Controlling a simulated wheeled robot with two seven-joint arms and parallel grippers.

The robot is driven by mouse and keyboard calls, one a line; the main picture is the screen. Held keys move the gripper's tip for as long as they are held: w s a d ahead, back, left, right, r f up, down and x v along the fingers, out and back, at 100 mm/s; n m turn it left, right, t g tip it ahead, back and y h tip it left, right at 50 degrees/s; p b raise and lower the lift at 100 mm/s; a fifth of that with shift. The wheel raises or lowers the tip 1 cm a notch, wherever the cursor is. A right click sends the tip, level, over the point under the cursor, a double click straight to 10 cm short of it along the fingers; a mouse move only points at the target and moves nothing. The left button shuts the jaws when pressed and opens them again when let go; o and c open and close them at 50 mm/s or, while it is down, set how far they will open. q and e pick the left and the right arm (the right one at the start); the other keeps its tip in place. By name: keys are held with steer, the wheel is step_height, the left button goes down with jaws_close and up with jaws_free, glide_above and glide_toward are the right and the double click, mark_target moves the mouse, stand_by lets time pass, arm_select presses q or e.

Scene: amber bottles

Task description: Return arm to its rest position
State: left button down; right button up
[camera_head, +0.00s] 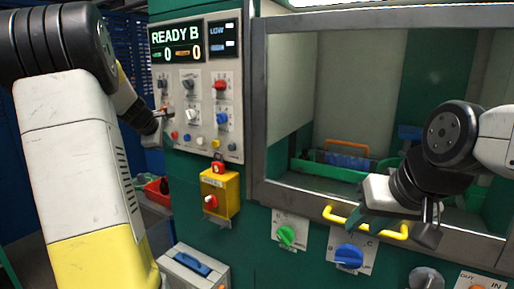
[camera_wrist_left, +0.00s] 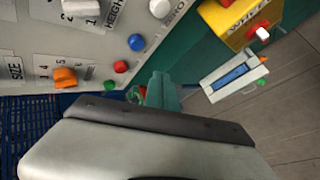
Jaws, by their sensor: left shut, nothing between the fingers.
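My left arm comes in from the left in the head view. Its gripper (camera_head: 160,115) is near the left edge of the control panel (camera_head: 181,95), beside the knobs. My right gripper (camera_head: 394,230) is in front of the window, by the yellow handle (camera_head: 341,217). Its fingers look spread apart, and I cannot tell whether it touches the handle. No amber bottles can be made out.
The display (camera_head: 176,43) reads READY B. Green (camera_head: 286,235) and blue (camera_head: 349,256) knobs sit under the window. A red bin (camera_head: 158,191) and a grey case (camera_head: 192,270) stand low at the left.

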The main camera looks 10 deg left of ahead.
arm_select(q)
steer(key=s+d+r+m+g+h, duration=0.1)
steer(key=s+d+r+m, duration=0.1)
steer(key=s+d+m, duration=0.55)
steer(key=s+d+r+m+h, duration=0.15)
steer(key=s+d, duration=0.35)
steer(key=d, duration=0.5)
steer(key=s+d+f+m+g, duration=0.1)
steer(key=s+d+f+m, duration=0.1)
steer(key=s, duration=0.4)
steer(key=s+d+f+m, duration=0.2)
steer(key=s+d+m, duration=0.2)
steer(key=s, duration=0.3)
steer(key=s+d+f+m+g, duration=0.1)
steer(key=s+d+m, duration=0.2)
steer(key=s+m, duration=0.2)
steer(key=shift+s+d+f+m+g, duration=0.3)
steer(key=shift+s+d+f, duration=0.1)
steer(key=shift+s, duration=0.85)
